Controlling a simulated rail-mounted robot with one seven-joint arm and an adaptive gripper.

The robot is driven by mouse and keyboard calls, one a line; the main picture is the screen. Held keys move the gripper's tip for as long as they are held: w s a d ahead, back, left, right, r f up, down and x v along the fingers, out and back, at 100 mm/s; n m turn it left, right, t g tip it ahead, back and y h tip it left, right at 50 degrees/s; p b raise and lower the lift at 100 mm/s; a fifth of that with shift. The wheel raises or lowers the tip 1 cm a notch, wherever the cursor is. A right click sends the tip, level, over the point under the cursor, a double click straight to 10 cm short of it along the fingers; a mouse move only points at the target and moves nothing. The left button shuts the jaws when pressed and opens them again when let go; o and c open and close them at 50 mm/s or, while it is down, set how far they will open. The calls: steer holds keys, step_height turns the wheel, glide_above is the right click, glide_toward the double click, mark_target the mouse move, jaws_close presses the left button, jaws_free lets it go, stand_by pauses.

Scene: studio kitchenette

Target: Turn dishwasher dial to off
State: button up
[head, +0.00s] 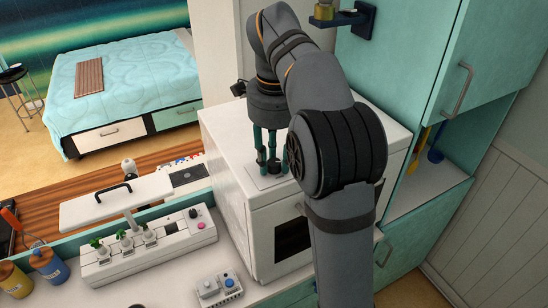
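A white box-shaped appliance (228,178) stands on the counter in the middle of the head view and is likely the dishwasher. Its front shows a dark window, partly covered by my arm. I cannot make out a dial on it; part of its front is hidden. My gripper (270,168) points down over the left part of its top, above a pale flat square patch (262,183). Its dark teal fingers stand apart with gaps between them, and I see nothing held. Whether the fingertips touch the top is unclear.
A small white unit with a blue knob (229,282) lies on the counter before the appliance. Left of it is a white planter (150,246) with sprouts, a lamp and a black knob. Yellow and blue jars (48,264) stand far left. Teal cabinets (400,50) close the right side.

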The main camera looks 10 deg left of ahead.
steer(key=c, duration=0.6)
jaws_close()
steer(key=shift+n, duration=0.3)
steer(key=n+p, duration=0.2)
steer(key=n, duration=0.3)
steer(key=shift+d+r+n, duration=0.1)
steer(key=shift+n, duration=0.2)
steer(key=n+p, duration=0.1)
steer(key=n, duration=0.1)
steer(key=n+p, duration=0.1)
steer(key=n, duration=0.2)
steer(key=shift+g+y, duration=0.3)
steer(key=n+p, duration=0.3)
steer(key=n, duration=0.3)
steer(key=shift+w+n+g, duration=0.1)
steer(key=shift+n+g, duration=0.2)
steer(key=shift+n, duration=0.1)
steer(key=n+p, duration=0.1)
steer(key=n, duration=0.4)
steer(key=shift+n, duration=0.4)
steer(key=o, duration=1)
jaws_free()
